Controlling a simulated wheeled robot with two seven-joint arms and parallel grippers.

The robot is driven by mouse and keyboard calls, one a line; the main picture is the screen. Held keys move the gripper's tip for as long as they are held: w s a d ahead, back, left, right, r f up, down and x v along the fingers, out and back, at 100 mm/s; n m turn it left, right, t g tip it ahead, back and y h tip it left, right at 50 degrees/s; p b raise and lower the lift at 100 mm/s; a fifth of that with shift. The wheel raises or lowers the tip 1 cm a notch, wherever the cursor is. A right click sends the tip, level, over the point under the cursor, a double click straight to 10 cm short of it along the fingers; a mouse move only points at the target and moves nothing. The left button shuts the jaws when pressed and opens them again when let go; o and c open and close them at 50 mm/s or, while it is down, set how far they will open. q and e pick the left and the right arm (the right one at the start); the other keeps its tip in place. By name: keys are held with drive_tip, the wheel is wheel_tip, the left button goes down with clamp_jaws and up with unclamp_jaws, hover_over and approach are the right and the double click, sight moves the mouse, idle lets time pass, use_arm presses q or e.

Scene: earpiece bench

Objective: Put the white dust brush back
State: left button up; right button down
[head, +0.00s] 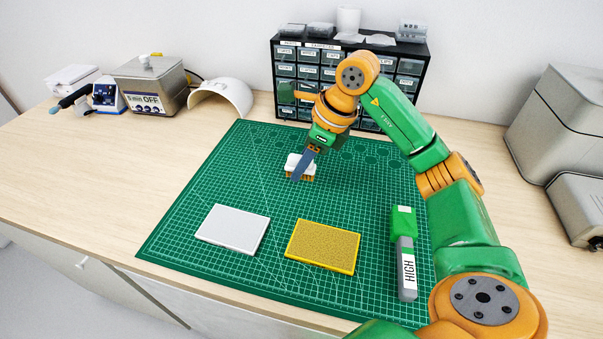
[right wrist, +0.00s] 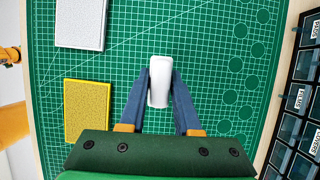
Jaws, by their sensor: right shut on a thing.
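The white dust brush (head: 295,160) has a white handle and short brown bristles. It is over the far middle part of the green cutting mat (head: 190,215). My right gripper (head: 302,168) is shut on the brush. In the right wrist view the white handle (right wrist: 160,78) sits between the two blue-grey fingers, and the bristles are hidden below it. I cannot tell whether the bristles touch the mat. My left gripper is not in view.
A white pad (head: 232,230) and a yellow pad (head: 323,246) lie on the near mat. A green and grey tool marked HIGH (head: 406,265) lies at the right. A dark drawer cabinet (head: 284,85) stands behind. Dark green circles (right wrist: 242,85) mark the mat.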

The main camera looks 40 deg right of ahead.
sight(302, 176)
drive_tip(key=f, duration=0.4)
drive_tip(key=shift+w+d, duration=0.2)
drive_tip(key=shift+w, duration=0.05)
drive_tip(key=shift+f, duration=0.1)
drive_tip(key=shift+f, duration=0.15)
drive_tip(key=c, duration=0.6)
unclamp_jaws()
drive_tip(key=shift+d+r, duration=0.1)
drive_tip(key=shift+r, duration=0.45)
drive_tip(key=v, duration=1.1)
drive_tip(key=shift+s+r+p, duration=0.1)
drive_tip(key=shift+p, duration=0.25)
